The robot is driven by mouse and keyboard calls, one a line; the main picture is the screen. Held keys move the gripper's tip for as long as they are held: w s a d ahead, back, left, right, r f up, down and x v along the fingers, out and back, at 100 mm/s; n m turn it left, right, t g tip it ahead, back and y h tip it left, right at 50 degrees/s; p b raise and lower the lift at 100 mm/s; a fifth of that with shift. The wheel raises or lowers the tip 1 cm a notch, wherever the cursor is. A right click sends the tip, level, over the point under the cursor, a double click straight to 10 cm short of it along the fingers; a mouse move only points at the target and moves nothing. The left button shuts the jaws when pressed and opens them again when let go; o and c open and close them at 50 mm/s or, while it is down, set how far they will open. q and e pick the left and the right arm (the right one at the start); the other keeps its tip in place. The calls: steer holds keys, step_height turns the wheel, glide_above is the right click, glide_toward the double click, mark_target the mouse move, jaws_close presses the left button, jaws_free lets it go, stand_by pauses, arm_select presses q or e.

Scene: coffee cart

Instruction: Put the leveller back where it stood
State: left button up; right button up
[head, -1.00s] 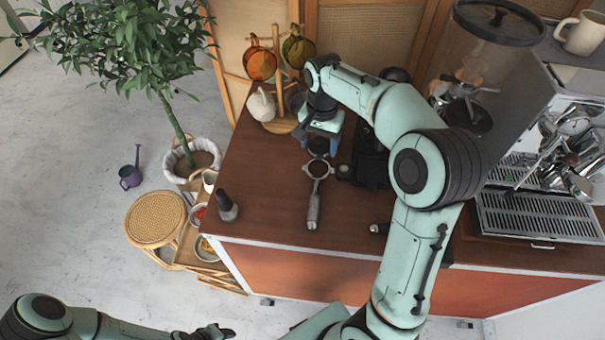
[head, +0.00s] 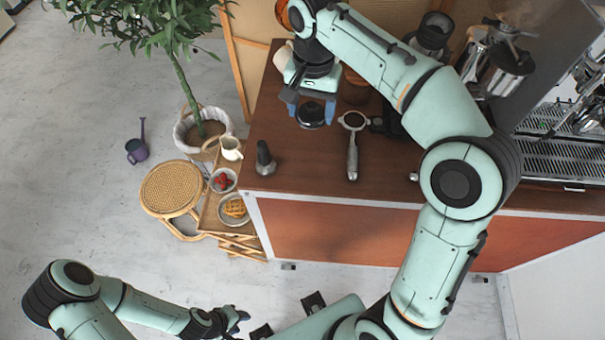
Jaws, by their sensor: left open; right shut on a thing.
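The leveller (head: 311,117), a dark round puck, is held by my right gripper (head: 311,108), which is shut on it above the wooden counter (head: 310,165). The leveller is left of the portafilter basket and apart from it; its exact height over the counter is hard to tell. The portafilter (head: 352,158) lies on the counter, its handle toward the front edge and its basket at the back, filled with something dark. My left gripper (head: 240,318) is open and empty, low in the view, in front of the counter and away from it.
A dark tamper-like tool (head: 265,160) stands near the counter's left front corner. Black equipment is partly hidden behind my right arm. The espresso machine (head: 555,150) is at right. A side stand holds bowls and a jug (head: 231,148). Counter between tool and portafilter is clear.

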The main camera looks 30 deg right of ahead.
steer(key=shift+s+a, duration=0.1)
steer(key=shift+a, duration=0.1)
steer(key=shift+f, duration=0.25)
steer(key=b, duration=0.3)
glide_above(308, 170)
step_height(308, 170, down, 14)
steer(key=shift+s+r, duration=0.1)
steer(key=shift+s, duration=0.05)
arm_select(q)
steer(key=shift+s+a+f+b, duration=0.15)
steer(key=shift+s+f, duration=0.3)
steer(key=shift+f, duration=0.35)
steer(key=shift+s+d+f+b, duration=0.1)
steer(key=shift+s+f, duration=0.35)
steer(key=shift+f, duration=0.3)
steer(key=shift+s+a+f+b, duration=0.15)
steer(key=shift+s+f, duration=0.3)
steer(key=shift+f, duration=0.35)
arm_select(e)
steer(key=shift+f, duration=2.7)
arm_select(q)
steer(key=shift+d+f, duration=0.1)
arm_select(e)
steer(key=shift+f, duration=0.1)
steer(key=o, duration=0.8)
steer(key=shift+f, duration=0.1)
steer(key=shift+c, duration=0.2)
steer(key=o, duration=0.4)
